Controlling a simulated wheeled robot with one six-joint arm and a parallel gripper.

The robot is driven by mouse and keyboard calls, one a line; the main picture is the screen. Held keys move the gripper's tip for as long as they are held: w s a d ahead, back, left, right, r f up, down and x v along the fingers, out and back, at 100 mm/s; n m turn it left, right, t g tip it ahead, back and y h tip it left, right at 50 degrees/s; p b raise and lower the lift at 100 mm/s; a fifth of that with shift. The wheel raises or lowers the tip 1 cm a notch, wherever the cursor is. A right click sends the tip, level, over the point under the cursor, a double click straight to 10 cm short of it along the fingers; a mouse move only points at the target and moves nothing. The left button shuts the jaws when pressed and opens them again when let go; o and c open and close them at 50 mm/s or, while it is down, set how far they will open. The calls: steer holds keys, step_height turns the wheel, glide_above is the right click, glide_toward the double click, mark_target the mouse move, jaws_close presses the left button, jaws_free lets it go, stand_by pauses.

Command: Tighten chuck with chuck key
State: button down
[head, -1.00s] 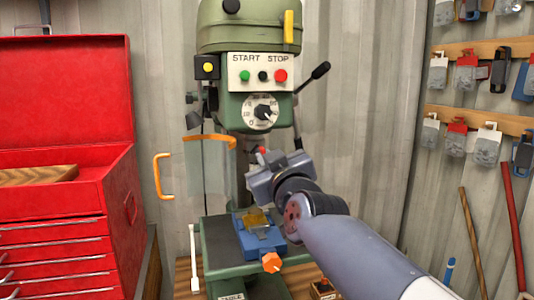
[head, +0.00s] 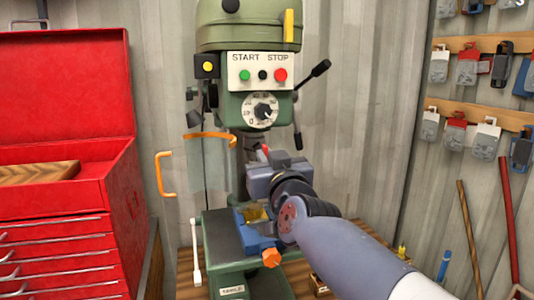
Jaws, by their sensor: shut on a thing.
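The green drill press (head: 250,22) stands in the middle of the head view. Its chuck (head: 255,143) shows only in part below the dial, behind my gripper. My gripper (head: 266,158) is in front of the drill press, just below the chuck. It is shut on the chuck key, of which only a small red part (head: 264,152) shows at the far side of the jaws. The rest of the key is hidden by the gripper, and I cannot tell whether it touches the chuck.
A blue vise (head: 262,241) with an orange knob (head: 271,257) sits on the press table (head: 222,235) below my gripper. A clear guard with orange edging (head: 166,174) hangs left of the chuck. A red tool chest (head: 60,215) stands at the left.

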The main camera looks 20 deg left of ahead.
steer(key=shift+m, duration=0.3)
steer(key=shift+m+h+p, duration=0.3)
steer(key=shift+m+p, duration=0.35)
steer(key=shift+m, duration=0.95)
steer(key=shift+r+m+t, duration=0.1)
steer(key=shift+m+t, duration=0.2)
steer(key=shift+m, duration=0.2)
steer(key=shift+m+h+p, duration=0.3)
steer(key=shift+m+p, duration=0.2)
steer(key=shift+m, duration=0.6)
steer(key=shift+n, duration=0.6)
steer(key=shift+s+d, duration=0.1)
steer(key=shift+s, duration=0.1)
